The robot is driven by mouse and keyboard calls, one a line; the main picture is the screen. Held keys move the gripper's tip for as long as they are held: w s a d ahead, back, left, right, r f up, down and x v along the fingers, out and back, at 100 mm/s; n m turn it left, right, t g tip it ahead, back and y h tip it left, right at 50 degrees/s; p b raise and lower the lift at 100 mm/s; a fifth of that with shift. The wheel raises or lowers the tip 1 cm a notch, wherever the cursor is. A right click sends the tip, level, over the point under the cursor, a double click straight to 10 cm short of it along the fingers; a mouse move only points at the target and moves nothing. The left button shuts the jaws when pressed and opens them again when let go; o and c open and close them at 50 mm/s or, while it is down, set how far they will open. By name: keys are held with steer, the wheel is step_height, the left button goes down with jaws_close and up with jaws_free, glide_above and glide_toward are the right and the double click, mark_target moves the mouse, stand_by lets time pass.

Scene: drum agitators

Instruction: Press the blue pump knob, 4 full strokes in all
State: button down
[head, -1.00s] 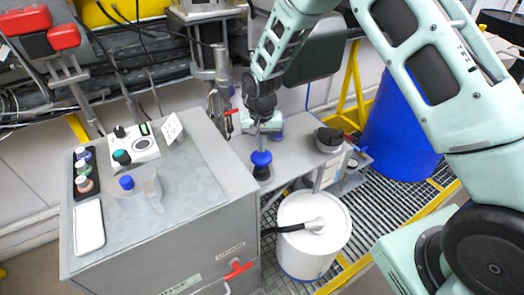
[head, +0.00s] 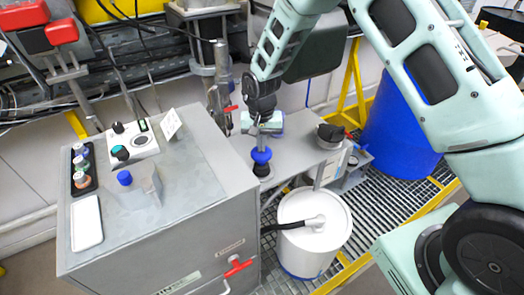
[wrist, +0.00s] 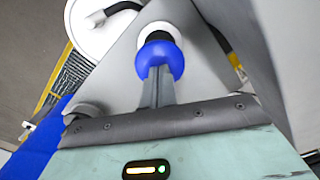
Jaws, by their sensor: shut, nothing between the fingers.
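The blue pump knob (head: 261,155) is a round blue ball above a black collar on a grey plate, right of the grey cabinet. It also shows in the wrist view (wrist: 160,58), with a white ring and a dark collar beyond it. My gripper (head: 262,144) is over the knob and points down at it. In the wrist view my gripper (wrist: 157,76) has its narrow grey fingers shut together. The fingertips meet the top of the knob in the picture. Whether they press on it or sit just above it, I cannot tell.
The cabinet (head: 200,235) carries a blue-capped container, a white tray and small bottles. A dark round pot (head: 330,133) and a blue barrel (head: 400,130) are to the right.

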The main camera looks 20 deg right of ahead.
steer(key=shift+f+b, duration=1)
steer(key=shift+f, duration=0.6)
steer(key=shift+r, duration=0.15)
steer(key=shift+r+p, duration=1.55)
steer(key=shift+r, duration=0.7)
step_height(320, 180, up, 6)
steer(key=p, duration=0.3)
steer(key=shift+p, duration=0.35)
